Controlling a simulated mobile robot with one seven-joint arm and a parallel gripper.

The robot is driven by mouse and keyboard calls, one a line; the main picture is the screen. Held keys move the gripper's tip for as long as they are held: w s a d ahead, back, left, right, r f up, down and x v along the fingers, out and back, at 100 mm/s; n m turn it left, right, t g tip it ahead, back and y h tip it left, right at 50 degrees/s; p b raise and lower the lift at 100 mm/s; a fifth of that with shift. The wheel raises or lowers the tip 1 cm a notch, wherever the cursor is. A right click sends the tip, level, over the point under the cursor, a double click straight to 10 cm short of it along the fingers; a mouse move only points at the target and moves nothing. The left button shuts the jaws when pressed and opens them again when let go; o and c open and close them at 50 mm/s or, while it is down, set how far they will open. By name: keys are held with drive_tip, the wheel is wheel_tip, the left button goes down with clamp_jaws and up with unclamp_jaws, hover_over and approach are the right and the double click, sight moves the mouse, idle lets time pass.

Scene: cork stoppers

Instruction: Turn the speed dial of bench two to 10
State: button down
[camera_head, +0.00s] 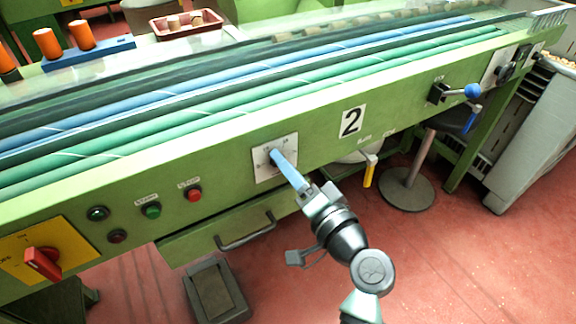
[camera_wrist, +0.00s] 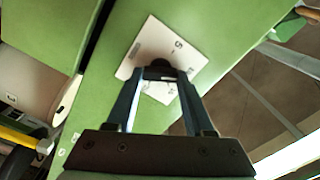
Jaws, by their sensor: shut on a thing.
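In the wrist view the fingers (camera_wrist: 160,76) are shut on the dark dial knob (camera_wrist: 161,66) in front of the white scale plate (camera_wrist: 146,44). The fingers and knob cover part of the scale. The numbers are too small and partly hidden, so I cannot tell the setting.
Left of the dial are a green button (camera_head: 153,210), a red button (camera_head: 194,195) and a red switch (camera_head: 42,263) on a yellow plate. A drawer handle (camera_head: 247,232) sticks out below. A blue-knobbed lever (camera_head: 472,91) juts out at the right.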

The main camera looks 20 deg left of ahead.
drive_tip(key=shift+c, duration=1.4)
unclamp_jaws()
drive_tip(key=shift+d, duration=0.1)
drive_tip(key=p+v, duration=0.1)
drive_tip(key=v, duration=1.2)
drive_tip(key=shift+p, duration=0.3)
